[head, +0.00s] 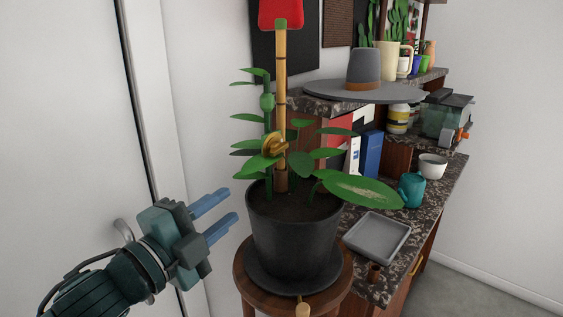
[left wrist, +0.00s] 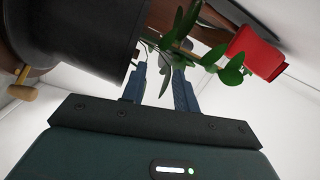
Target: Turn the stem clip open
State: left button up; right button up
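The stem clip (head: 273,144) is a small gold-coloured piece at the bamboo stake (head: 281,95), beside the green stem (head: 267,104) of a potted plant. Whether the clip is open or closed is too small to tell. The plant stands in a dark pot (head: 292,240), which also shows in the left wrist view (left wrist: 75,38). My left gripper (head: 230,203) is left of the pot, below and left of the clip, apart from both in the head view. Its two blue fingers are apart with nothing between them. I cannot make out the clip in the left wrist view. My right gripper is not in view.
The pot stands on a round wooden stool (head: 246,284). A red piece (head: 281,12) tops the stake. Leaves spread around the stem. At right, a shelf unit holds a grey hat (head: 365,72), a grey tray (head: 377,237) and a teal watering can (head: 411,190). A white door is at left.

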aim_at(274, 153)
pick_arm(q)
jog(key=w+d+r+m+h+p, duration=0.1)
jog(key=w+d+r, duration=0.1)
jog(key=w, duration=0.1)
jog(key=w+d+r+m+p, duration=0.1)
jog(key=w+d+r, duration=0.1)
jog(key=d, duration=0.1)
jog(key=w+d+r+m+h+p, duration=0.1)
jog(key=w+d+r+m, duration=0.1)
jog(key=w, duration=0.1)
jog(key=shift+w+d+r+h+p, duration=0.2)
jog(key=shift+w+d+h+p, duration=0.1)
jog(key=shift+w+d+p, duration=0.1)
jog(key=shift+w+d, duration=0.4)
jog(key=shift+w, duration=0.05)
jog(key=shift+c, duration=0.3)
grip_shut()
